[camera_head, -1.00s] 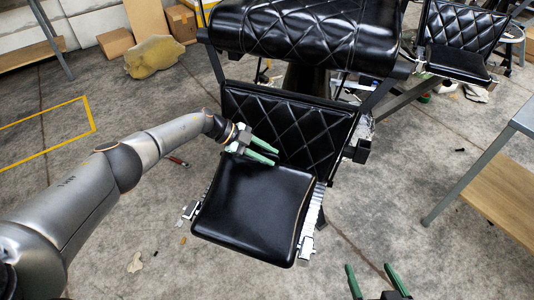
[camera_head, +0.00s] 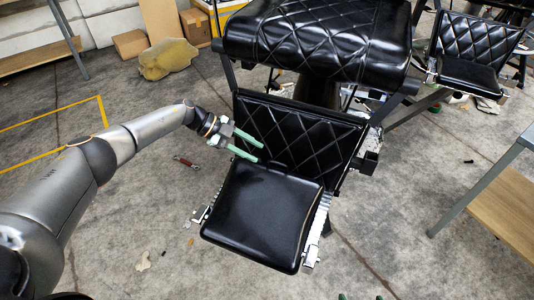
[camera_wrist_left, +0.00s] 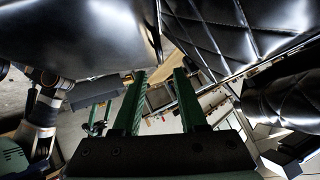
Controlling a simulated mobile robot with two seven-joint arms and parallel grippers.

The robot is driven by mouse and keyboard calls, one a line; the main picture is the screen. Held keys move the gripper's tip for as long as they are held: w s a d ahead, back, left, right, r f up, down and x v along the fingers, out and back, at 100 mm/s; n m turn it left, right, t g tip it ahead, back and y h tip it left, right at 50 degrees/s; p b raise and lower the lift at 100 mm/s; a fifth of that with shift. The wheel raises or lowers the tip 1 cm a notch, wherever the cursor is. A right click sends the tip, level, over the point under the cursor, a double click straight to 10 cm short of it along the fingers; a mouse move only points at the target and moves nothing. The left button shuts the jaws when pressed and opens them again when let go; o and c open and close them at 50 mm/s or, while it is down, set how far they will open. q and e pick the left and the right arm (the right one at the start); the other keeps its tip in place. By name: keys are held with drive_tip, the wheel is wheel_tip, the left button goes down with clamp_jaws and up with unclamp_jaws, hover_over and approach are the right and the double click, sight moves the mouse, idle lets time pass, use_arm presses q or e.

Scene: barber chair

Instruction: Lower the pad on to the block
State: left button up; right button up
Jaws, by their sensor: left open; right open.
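The pad (camera_head: 262,215) is a smooth black square cushion at the foot of the barber chair, lying roughly flat in front of the quilted leg panel (camera_head: 300,135). In the left wrist view I take the smooth black surface at upper left for the pad (camera_wrist_left: 85,35). My left gripper (camera_head: 260,152) is open and empty, with its green fingers just above the pad's back left edge, near the panel. Its fingers also show in the left wrist view (camera_wrist_left: 159,75). Only the green fingertips of my right gripper (camera_head: 361,297) show at the bottom edge. I cannot make out a block; the pad may hide it.
Silver ridged metal parts (camera_head: 320,222) flank the pad. The quilted black seat (camera_head: 320,40) overhangs behind. A table (camera_head: 505,190) stands at the right, another chair (camera_head: 470,55) at the back right. A red-handled tool (camera_head: 186,162) lies on the floor. The floor in front is mostly clear.

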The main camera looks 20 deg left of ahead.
use_arm(q)
drive_tip(key=shift+v, duration=1.7)
use_arm(e)
drive_tip(key=shift+w+r, duration=0.1)
drive_tip(key=shift+r, duration=0.15)
